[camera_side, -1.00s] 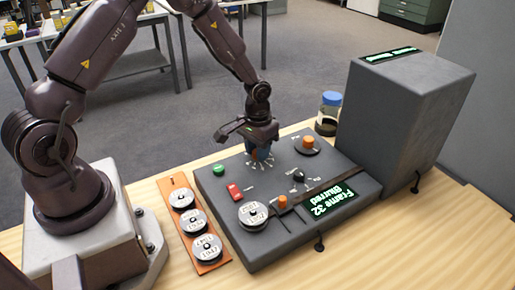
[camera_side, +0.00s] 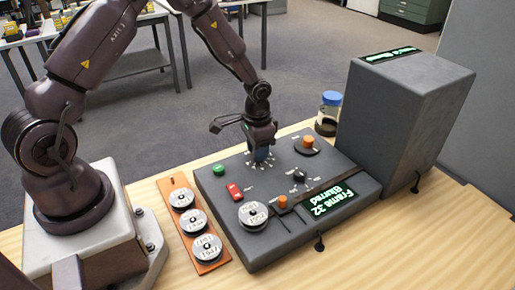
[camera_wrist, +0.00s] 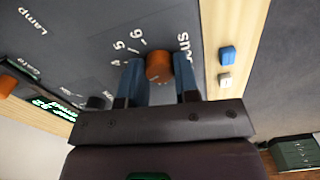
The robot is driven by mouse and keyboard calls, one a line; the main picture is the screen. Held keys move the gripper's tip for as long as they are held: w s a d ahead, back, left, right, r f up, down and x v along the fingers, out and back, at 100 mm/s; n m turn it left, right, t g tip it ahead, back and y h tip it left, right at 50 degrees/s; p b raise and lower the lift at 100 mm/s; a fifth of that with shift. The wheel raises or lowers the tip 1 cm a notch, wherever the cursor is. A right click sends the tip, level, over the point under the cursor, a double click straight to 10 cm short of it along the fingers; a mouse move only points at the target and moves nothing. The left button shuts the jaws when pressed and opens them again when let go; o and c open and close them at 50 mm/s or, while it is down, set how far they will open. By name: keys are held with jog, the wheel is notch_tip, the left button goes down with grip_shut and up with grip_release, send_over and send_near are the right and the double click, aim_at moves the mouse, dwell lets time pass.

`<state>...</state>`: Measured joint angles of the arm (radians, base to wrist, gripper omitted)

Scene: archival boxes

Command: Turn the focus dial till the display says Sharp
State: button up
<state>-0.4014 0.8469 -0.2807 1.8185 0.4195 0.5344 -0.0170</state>
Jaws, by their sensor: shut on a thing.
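The focus dial is an orange knob (camera_wrist: 158,67) with white numbers around it, seen in the wrist view. My gripper (camera_wrist: 160,78) has its two blue fingers on either side of this dial, shut on it. In the side view my gripper (camera_side: 262,153) points down at the back of the grey panel (camera_side: 225,190) and hides the dial; only some white scale marks show around it. The display (camera_side: 333,202) at the panel's front right reads "Frame 32" and "Blurred" in green letters.
The panel carries another orange knob (camera_side: 309,142), a green button (camera_side: 219,169), a red switch (camera_side: 235,191) and a reel (camera_side: 253,214). An orange rack (camera_side: 177,183) with reels stands left. A large grey box (camera_side: 405,105) and blue-lidded jar (camera_side: 330,102) stand right.

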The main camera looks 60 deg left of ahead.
jog(key=shift+m, duration=0.6)
jog(key=o, duration=0.9)
jog(key=shift+o, duration=0.2)
notch_tip(320, 180, up, 13)
